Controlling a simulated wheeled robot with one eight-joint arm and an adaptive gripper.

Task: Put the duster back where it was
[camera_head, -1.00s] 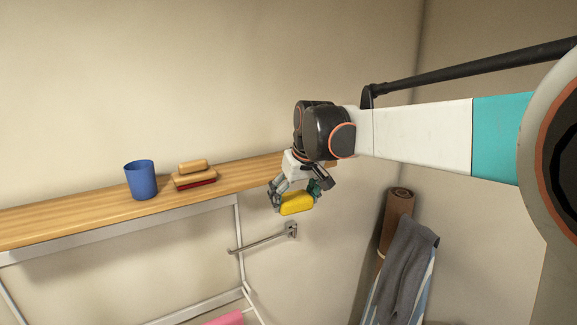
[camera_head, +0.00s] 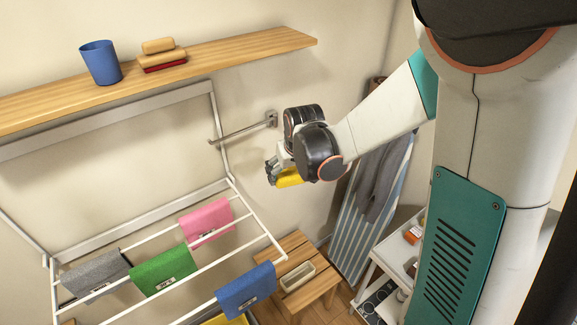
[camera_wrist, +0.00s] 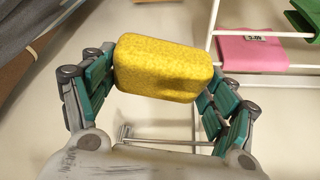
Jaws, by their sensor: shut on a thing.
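My gripper (camera_head: 280,176) is shut on a yellow sponge-like block (camera_wrist: 165,68). In the wrist view the block sits between the two fingers, across their tips. In the head view the yellow block (camera_head: 289,178) is partly hidden by the gripper and hangs in the air, below the shelf. A wooden-backed brush-like thing with a red lower edge (camera_head: 164,61) lies on the shelf, beside a blue cup; it may be the duster, but I cannot tell for sure.
The wooden shelf (camera_head: 230,50) has bare room at its right end. A wall rail (camera_head: 243,130) is near my gripper. Below are a drying rack (camera_head: 150,238) with several cloths, a wooden stool (camera_head: 300,255), an ironing board (camera_head: 352,215) and a white cart (camera_head: 395,255).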

